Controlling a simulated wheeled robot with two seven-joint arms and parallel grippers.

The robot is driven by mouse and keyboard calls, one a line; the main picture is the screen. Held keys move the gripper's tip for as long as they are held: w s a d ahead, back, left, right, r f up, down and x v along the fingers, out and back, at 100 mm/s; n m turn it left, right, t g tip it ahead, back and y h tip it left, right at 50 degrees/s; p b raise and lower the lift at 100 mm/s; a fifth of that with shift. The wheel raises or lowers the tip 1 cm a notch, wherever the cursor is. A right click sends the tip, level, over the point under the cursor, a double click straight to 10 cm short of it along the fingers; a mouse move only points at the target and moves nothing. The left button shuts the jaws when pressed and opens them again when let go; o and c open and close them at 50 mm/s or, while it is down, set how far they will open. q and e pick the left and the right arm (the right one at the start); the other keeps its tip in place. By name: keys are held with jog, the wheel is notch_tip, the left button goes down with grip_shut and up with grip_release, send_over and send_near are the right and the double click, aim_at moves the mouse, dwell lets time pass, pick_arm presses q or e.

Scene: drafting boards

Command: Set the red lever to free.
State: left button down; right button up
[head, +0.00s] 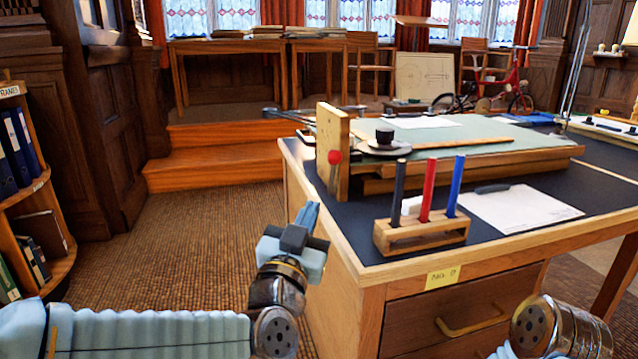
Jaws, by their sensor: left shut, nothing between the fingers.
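The red lever's round knob (335,157) shows against the face of an upright wooden panel (338,125) at the near left end of the drafting board. A short stem seems to run down from the knob. No label for its settings can be read. My left gripper (308,214) points up beside the desk's left front corner, below and left of the knob and apart from it. Its fingers are together and empty. Part of my right arm shows at the bottom right, but its gripper is not in view.
A wooden holder (425,234) with black, red and blue sticks stands at the desk's front edge, right of the lever. White paper (520,208) lies nearby. Carpet left of the desk is clear.

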aim_at(331, 160)
pick_arm(q)
jog(key=p+x, duration=0.1)
jog(key=x, duration=1.1)
jog(key=shift+w+p, duration=0.2)
jog(key=shift+p, duration=0.1)
jog(key=shift+r+p, duration=0.2)
jog(key=shift+p, duration=0.1)
jog(key=w+g+p, duration=0.1)
jog(key=p, duration=0.1)
jog(key=r+n+g+y+p, duration=0.1)
jog(key=p, duration=0.2)
jog(key=shift+w+a+n, duration=0.3)
jog(key=shift+w+a, duration=0.05)
jog(key=shift+w, duration=0.05)
jog(key=shift+f, duration=0.1)
